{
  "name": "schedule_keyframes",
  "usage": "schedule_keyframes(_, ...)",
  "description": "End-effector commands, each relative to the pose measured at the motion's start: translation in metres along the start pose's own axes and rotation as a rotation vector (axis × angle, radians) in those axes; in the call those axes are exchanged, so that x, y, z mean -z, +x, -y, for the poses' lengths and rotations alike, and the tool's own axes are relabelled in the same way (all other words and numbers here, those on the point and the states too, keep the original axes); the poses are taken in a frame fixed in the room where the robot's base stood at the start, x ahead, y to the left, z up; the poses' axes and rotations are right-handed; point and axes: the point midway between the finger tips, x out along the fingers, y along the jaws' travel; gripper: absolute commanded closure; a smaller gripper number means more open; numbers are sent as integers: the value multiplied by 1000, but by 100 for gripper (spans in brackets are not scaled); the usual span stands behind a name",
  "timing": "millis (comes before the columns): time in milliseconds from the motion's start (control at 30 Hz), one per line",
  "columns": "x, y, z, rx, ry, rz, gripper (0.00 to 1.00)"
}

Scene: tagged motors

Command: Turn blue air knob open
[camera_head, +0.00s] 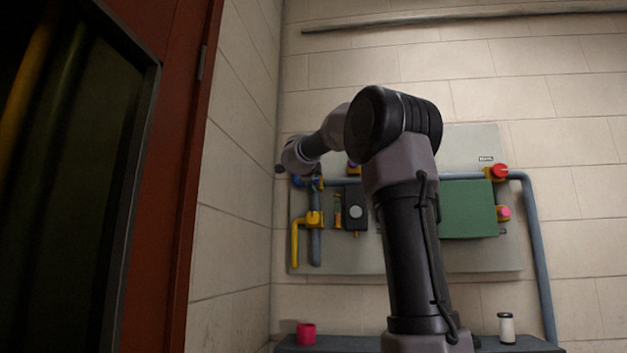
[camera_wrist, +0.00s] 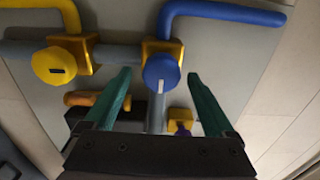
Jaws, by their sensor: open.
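The blue air knob (camera_wrist: 161,72) is a round blue cap with a pale mark, on a gold valve body in the wrist view. A blue pipe (camera_wrist: 222,12) bends away from that valve. My gripper (camera_wrist: 158,76) is open, with one teal finger to the left of the knob and one to the right. The fingertips show gaps to the knob on both sides; I cannot tell how deep they reach around it. In the head view my arm reaches to the panel's left part, where blue parts (camera_head: 298,181) show; the fingers are not clear there.
A yellow knob (camera_wrist: 54,65) sits left of the blue one, and a purple knob (camera_wrist: 182,128) lies between the fingers, nearer the palm. The panel (camera_head: 350,260) also bears a red knob (camera_head: 500,170) and a green box (camera_head: 468,210). A pink cup (camera_head: 306,333) stands below.

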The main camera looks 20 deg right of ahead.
Motion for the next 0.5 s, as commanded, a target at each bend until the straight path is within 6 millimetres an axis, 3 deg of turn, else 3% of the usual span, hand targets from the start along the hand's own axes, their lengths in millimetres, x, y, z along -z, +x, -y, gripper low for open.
schedule_keyframes(500, 0, -91, 0, 1, 1, 1, 11)
